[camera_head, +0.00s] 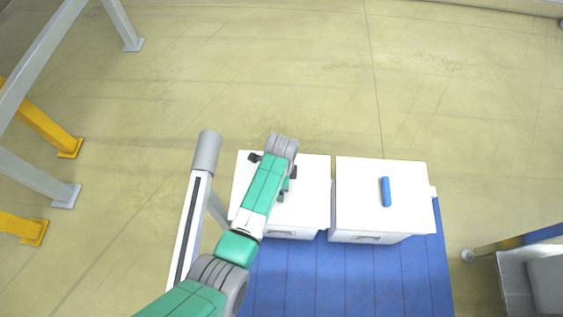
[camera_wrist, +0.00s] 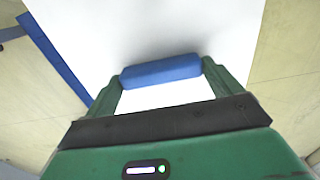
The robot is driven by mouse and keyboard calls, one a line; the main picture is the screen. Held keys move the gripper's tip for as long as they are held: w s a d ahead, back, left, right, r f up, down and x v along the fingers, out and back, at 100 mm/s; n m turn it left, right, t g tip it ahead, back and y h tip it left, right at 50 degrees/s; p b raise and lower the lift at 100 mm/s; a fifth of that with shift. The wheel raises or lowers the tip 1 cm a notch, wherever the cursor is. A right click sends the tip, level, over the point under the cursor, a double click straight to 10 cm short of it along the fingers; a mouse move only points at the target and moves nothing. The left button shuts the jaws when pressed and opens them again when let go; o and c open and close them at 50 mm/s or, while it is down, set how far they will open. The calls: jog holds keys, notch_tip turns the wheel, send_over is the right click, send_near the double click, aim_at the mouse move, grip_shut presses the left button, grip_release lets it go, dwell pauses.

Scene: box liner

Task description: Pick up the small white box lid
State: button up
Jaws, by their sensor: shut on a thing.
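Two white boxes with white lids stand side by side in the head view. My gripper (camera_head: 283,187) is over the left lid (camera_head: 312,195), with my arm covering part of it. In the wrist view, a white lid surface (camera_wrist: 160,25) fills the upper middle and carries a blue handle (camera_wrist: 160,71). The fingers of my gripper (camera_wrist: 163,75) are at the two ends of this handle, shut on it. I cannot tell whether the lid is raised off its box. The right lid (camera_head: 355,190) has its own blue handle (camera_head: 386,191), free of the gripper.
The boxes stand on a blue slatted surface (camera_head: 345,280). The right box (camera_head: 367,238) is close beside the left box (camera_head: 288,232). A grey and white post (camera_head: 207,150) rises left of the boxes. A grey bin (camera_head: 510,285) is at the right. The floor behind is clear.

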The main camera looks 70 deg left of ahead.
notch_tip(320, 180, up, 10)
jog(key=p, duration=0.5)
